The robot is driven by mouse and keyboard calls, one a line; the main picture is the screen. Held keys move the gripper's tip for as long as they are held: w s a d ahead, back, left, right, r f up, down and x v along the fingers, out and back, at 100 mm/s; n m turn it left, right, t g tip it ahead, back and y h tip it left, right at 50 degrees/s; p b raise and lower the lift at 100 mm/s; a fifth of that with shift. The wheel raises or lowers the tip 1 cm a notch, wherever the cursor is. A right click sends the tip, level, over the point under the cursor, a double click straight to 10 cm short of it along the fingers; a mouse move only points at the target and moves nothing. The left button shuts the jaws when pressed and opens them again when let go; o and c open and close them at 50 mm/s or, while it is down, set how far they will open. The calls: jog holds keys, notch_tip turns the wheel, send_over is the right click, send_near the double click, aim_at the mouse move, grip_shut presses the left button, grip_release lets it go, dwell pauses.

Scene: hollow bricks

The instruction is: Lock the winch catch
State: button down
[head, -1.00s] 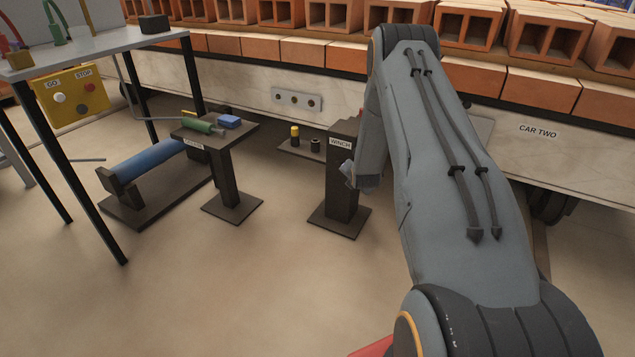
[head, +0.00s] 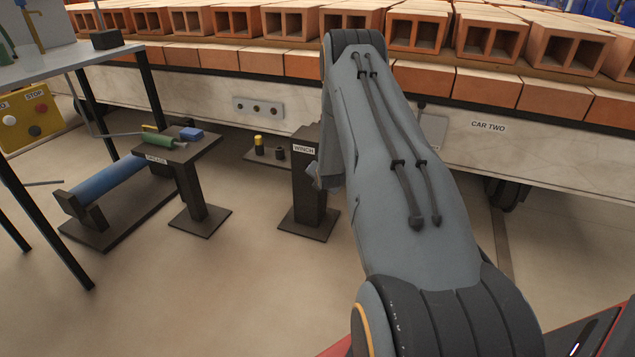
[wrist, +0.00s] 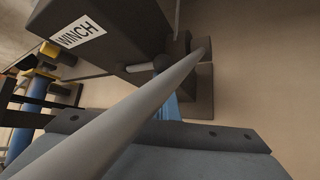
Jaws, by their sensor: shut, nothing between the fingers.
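The dark winch post (head: 309,190) with its WINCH label (head: 304,149) stands on a square foot plate in front of the car. In the wrist view its labelled head (wrist: 110,30) fills the upper left. A long pale grey rod (wrist: 125,118) crosses that view close to the camera, from lower left to upper right. A short pale pin (wrist: 140,68) sticks out beside the head; I cannot tell which part is the catch. My gripper (wrist: 170,106) is shut and empty, close to the post and partly hidden behind the rod. In the head view my arm hides most of it.
A dark stand (head: 197,195) with a green-handled tool and a blue block is left of the winch, near a blue roller (head: 108,179). A table is at far left. The brick-laden car (head: 480,150) blocks the back. The front floor is clear.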

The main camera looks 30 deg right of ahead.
jog(key=shift+w, duration=0.1)
jog(key=s+a+r+p, duration=0.2)
jog(key=s+a+r, duration=0.1)
jog(key=s+a, duration=0.3)
jog(key=shift+s+a+r, duration=0.15)
jog(key=shift+r, duration=0.15)
dwell(0.6)
